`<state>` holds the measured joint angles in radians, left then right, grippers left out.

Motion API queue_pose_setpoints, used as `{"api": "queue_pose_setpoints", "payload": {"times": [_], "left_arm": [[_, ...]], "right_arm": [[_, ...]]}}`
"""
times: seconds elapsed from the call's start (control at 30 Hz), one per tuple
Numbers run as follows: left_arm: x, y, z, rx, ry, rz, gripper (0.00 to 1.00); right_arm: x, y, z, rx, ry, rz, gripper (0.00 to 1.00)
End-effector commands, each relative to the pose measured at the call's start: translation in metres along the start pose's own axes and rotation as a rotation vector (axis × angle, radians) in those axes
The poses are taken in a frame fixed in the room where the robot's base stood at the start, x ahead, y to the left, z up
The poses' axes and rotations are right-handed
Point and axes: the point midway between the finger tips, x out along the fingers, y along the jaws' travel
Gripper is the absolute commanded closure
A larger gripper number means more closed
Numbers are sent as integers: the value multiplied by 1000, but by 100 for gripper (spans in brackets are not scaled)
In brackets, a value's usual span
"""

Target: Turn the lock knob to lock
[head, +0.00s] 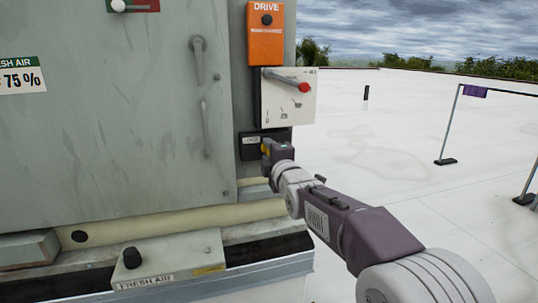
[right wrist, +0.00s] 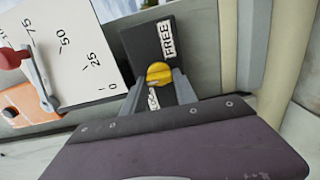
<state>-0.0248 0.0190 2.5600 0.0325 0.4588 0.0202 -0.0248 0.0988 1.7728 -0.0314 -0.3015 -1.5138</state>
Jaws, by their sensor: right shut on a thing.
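The lock knob (right wrist: 159,73) is small, round and yellow, on a black plate (right wrist: 143,42) with a white FREE label and a second label partly hidden by my gripper. In the head view the black plate (head: 250,141) sits low on the cabinet's right edge, with a small label. My right gripper (head: 267,151) reaches it from the right, and in the right wrist view its two grey fingers are shut on the knob from both sides. Which label the knob points to is hard to tell. My left gripper is not in view.
Just above the plate is a white dial panel (head: 282,115) with a red-tipped lever (head: 303,87), close to my gripper. An orange DRIVE box (head: 265,42) is higher. A FRESH AIR box with a black knob (head: 132,258) is lower left.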

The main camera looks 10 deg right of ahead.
Motion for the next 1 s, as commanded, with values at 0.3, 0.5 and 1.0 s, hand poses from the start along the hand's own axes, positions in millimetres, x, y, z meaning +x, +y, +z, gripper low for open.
{"api": "queue_pose_setpoints", "payload": {"times": [0.3,0.5,1.0], "left_arm": [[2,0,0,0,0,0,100],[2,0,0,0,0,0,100],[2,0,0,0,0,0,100]], "right_arm": [[0,-2,0,-49,0,-3,100],[0,-2,0,-51,0,-3,100],[0,-1,0,-49,0,-1,44]]}}
